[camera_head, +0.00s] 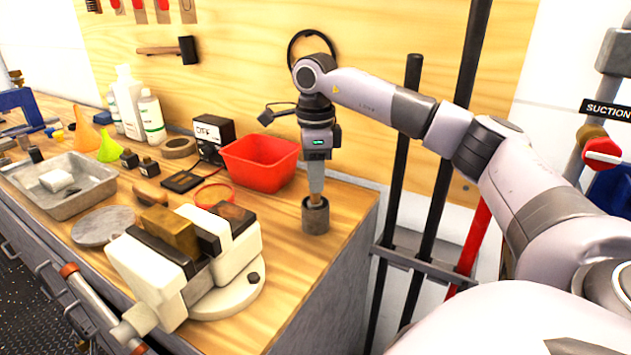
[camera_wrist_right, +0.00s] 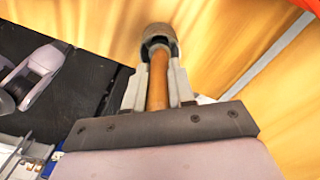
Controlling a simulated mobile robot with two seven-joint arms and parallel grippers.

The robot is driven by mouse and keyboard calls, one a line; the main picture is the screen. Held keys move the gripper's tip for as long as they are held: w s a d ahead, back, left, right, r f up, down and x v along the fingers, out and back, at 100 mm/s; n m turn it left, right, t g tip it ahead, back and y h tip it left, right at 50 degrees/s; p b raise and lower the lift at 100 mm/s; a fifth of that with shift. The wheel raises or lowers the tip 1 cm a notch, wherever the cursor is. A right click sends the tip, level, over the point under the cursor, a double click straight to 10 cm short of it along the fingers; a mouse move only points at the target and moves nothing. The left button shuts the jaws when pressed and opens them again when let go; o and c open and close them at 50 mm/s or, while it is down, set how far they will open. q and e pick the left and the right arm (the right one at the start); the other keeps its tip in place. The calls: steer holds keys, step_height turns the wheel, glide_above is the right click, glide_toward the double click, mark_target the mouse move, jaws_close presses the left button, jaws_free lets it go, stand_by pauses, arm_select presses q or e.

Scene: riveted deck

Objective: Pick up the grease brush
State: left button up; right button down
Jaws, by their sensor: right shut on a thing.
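My right gripper (camera_head: 316,192) points straight down at the right end of the workbench, just above a small grey-brown cup (camera_head: 316,217). In the right wrist view its fingers are closed on the brown wooden handle of the grease brush (camera_wrist_right: 158,82). The handle's far end runs into the mouth of the cup, which also shows in the wrist view (camera_wrist_right: 160,36). The bristles are hidden. In the head view the brush is hidden by the gripper. The cup appears to rest on the bench top. My left gripper is not in view.
A red bin (camera_head: 262,165) stands just left of the gripper. A bench vise (camera_head: 190,260) is at the front. A metal tray (camera_head: 62,190), bottles (camera_head: 150,118) and a meter (camera_head: 213,133) are farther left. The bench's right edge (camera_head: 365,215) is close to the cup.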

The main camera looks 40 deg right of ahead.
step_height(320, 180, up, 8)
steer(key=shift+f+p, duration=0.25)
steer(key=shift+p, duration=0.05)
step_height(320, 180, up, 12)
steer(key=p, duration=0.5)
steer(key=shift+f, duration=0.25)
stand_by(1.4)
